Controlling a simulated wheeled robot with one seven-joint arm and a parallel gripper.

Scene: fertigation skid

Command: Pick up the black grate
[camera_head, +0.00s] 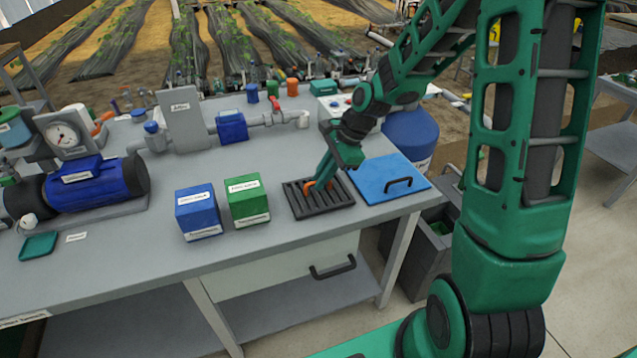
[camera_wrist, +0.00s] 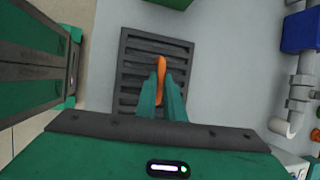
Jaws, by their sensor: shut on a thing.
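The black grate (camera_head: 327,203) is a slatted square near the front edge of the grey bench, between a green box and a blue lid. It looks flat and level with the bench top; I cannot tell whether it is raised. In the wrist view the grate (camera_wrist: 134,62) lies under my fingers. My gripper (camera_head: 321,180) is over the grate, with its green fingers pointing down. The fingers (camera_wrist: 161,88) are shut on an orange handle (camera_wrist: 161,65) that appears to belong to the grate. The fingers hide part of the handle and the middle slats.
A green box (camera_head: 247,199) and a blue box (camera_head: 198,212) stand left of the grate. A blue lid (camera_head: 375,183) with a black handle lies close on its right. Pipes with a blue valve (camera_head: 232,126) run behind.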

